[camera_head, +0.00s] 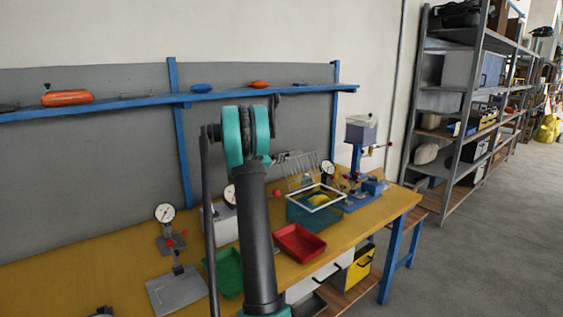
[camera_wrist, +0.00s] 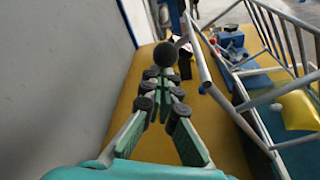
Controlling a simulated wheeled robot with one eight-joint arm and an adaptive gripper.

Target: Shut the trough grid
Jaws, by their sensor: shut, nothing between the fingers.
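The trough (camera_head: 303,217) is a teal bin with a white rim, standing on the yellow bench; a yellow thing (camera_head: 317,199) lies inside. Its grid (camera_head: 300,168), a frame of pale bars, stands raised and tilted at the back of the trough. In the wrist view the grid (camera_wrist: 272,32) rises at upper right, above the trough's rim and the yellow thing (camera_wrist: 299,110). My gripper (camera_wrist: 164,80) is shut and empty, to the left of the grid and apart from it.
A blue machine (camera_head: 360,190) stands right of the trough; a red tray (camera_head: 299,243) lies in front, a green tray (camera_head: 228,272) to the left. A grey panel (camera_wrist: 60,80) bounds the bench's back.

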